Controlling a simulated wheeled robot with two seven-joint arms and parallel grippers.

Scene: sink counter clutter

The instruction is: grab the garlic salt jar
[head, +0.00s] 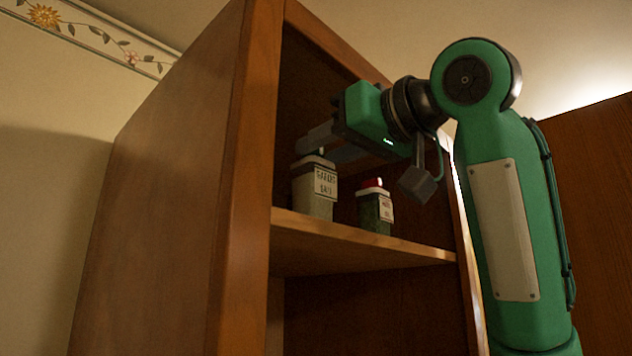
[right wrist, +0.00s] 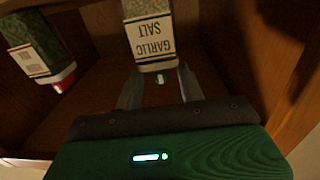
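My right gripper (head: 328,143) reaches into the cabinet at the height of the jar's lid. In the wrist view its two fingers (right wrist: 158,84) are spread apart, with their tips close to either side of the lid end. Whether they touch it is not clear. My left gripper is not in view.
A second jar with a red lid (head: 376,208) stands on the shelf to the right; it also shows in the wrist view (right wrist: 38,48). The wooden shelf (head: 350,243) has its edge just in front of the jars. The cabinet's side wall (head: 170,190) is at left.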

